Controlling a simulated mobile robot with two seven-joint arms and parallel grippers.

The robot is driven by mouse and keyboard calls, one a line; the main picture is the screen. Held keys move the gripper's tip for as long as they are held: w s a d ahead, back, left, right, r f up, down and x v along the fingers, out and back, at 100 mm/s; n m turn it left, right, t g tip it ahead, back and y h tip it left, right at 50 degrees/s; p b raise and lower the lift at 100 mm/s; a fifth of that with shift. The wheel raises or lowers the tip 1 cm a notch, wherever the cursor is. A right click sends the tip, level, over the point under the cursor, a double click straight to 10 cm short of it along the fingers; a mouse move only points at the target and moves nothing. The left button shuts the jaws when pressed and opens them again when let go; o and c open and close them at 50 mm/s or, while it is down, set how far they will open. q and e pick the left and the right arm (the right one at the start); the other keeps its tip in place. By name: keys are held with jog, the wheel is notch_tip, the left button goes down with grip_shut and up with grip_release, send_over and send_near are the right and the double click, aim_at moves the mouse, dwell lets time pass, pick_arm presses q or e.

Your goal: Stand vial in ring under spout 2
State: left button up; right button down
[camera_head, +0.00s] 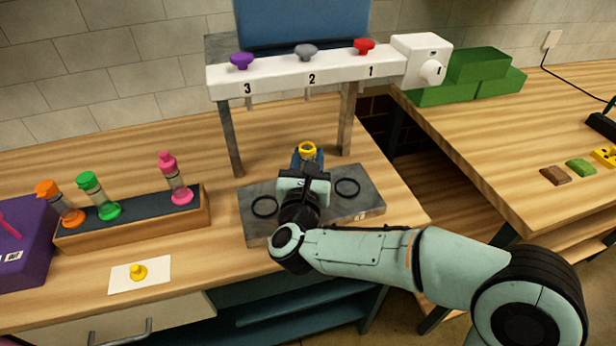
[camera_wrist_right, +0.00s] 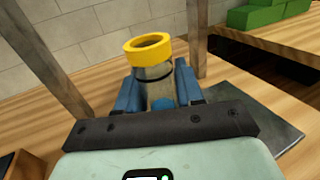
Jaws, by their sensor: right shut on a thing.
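My right gripper (camera_wrist_right: 160,95) is shut on a clear vial (camera_wrist_right: 153,72) with a yellow collar (camera_wrist_right: 148,44) and an open top. In the head view the yellow collar (camera_head: 307,149) shows just beyond the gripper (camera_head: 306,165), over the middle of the grey base plate (camera_head: 258,230), below the spout marked 2 (camera_head: 310,85). The vial looks close to upright. Two black rings show on the plate, one left (camera_head: 264,207) and one right (camera_head: 347,188). The middle ring is hidden by my gripper and arm, so I cannot tell whether the vial's foot is inside it. My left gripper is out of view.
A yellow stopper (camera_head: 139,272) lies on a white card (camera_head: 152,276) at the front left. A wooden rack (camera_head: 135,230) holds orange, green and pink vials. Stand posts (camera_head: 232,140) flank the plate. Green blocks (camera_head: 470,75) sit at right.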

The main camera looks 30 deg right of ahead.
notch_tip(320, 180, down, 4)
jog(key=shift+f, duration=0.2)
pick_arm(q)
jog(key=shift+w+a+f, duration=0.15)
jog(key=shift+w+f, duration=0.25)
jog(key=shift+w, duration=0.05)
jog(key=shift+b, duration=0.3)
pick_arm(e)
jog(key=shift+f, duration=0.1)
jog(key=c, duration=0.7)
grip_release()
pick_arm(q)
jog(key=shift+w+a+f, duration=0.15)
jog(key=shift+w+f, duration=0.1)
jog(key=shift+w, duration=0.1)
